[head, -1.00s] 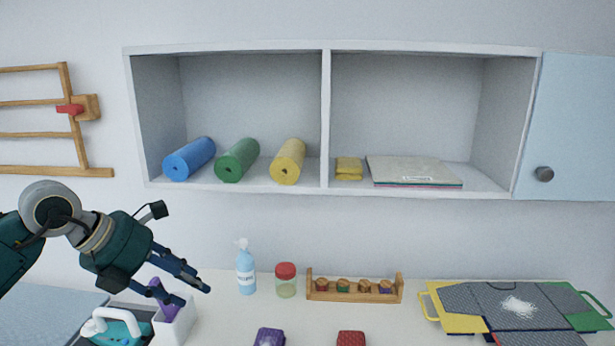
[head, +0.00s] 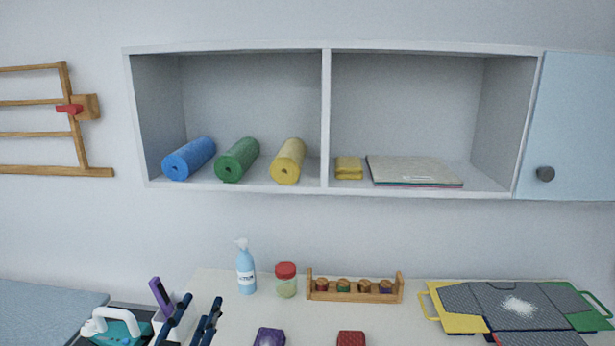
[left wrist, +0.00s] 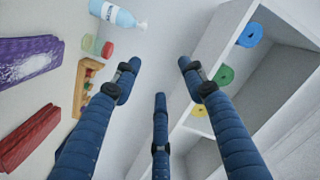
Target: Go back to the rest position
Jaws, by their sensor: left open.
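My left gripper (head: 196,312) is low at the left of the head view, with only its dark blue fingers showing above the bottom edge. The fingers are spread apart and empty. They stand in front of a white holder (head: 160,318) with a purple-handled item (head: 160,294) in it, and hide part of the holder. In the left wrist view the open fingers (left wrist: 158,85) point toward the wall, with nothing between them. My right gripper is not in view.
Purple (head: 268,338) and red (head: 351,338) packs lie in front. The open wall cabinet (head: 325,120) hangs above, holding rolls.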

